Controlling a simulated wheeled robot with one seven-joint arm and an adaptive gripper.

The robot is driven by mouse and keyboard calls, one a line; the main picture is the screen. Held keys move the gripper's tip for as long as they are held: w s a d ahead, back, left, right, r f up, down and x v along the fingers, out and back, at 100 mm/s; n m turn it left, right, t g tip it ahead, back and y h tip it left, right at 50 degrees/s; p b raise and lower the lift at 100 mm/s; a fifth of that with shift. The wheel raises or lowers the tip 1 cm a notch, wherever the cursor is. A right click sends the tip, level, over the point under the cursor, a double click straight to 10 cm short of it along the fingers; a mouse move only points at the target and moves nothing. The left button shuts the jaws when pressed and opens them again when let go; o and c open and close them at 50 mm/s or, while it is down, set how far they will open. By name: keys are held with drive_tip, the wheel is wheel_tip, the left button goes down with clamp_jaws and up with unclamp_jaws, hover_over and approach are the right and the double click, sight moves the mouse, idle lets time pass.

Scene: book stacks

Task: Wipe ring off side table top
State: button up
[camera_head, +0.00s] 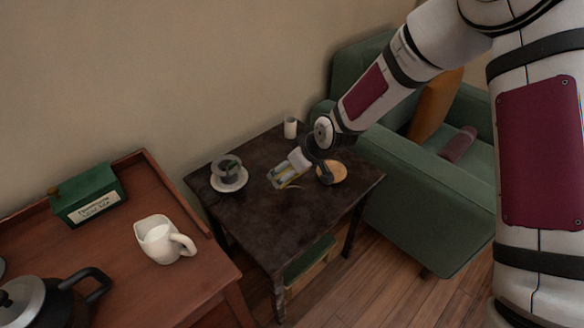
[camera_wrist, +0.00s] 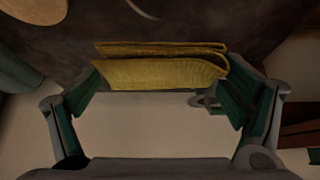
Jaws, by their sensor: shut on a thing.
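The side table (camera_head: 252,218) has a dark, worn brown top. A pale curved ring mark (camera_head: 297,187) shows on it just right of the cloth; part of the arc also shows at the top of the wrist view (camera_wrist: 143,10). My gripper (camera_wrist: 162,73) is shut on a folded yellow cloth (camera_wrist: 160,72), with one finger at each end. In the head view the cloth (camera_head: 283,178) is over the middle of the tabletop, beside the mark. I cannot tell whether it touches the table. My gripper hides part of the tabletop behind it.
A cup on a saucer (camera_head: 229,184) stands left on the side table. A white cylinder (camera_head: 290,128) stands at the back, and a round tan disc (camera_head: 334,173) lies right. A green armchair (camera_head: 400,190) adjoins the right side. The table's front is clear.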

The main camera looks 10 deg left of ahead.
drive_tip(key=shift+w+f+b, duration=0.15)
drive_tip(key=shift+b, duration=0.7)
drive_tip(key=b, duration=0.3)
drive_tip(key=shift+f, duration=0.1)
drive_tip(key=shift+f, duration=0.1)
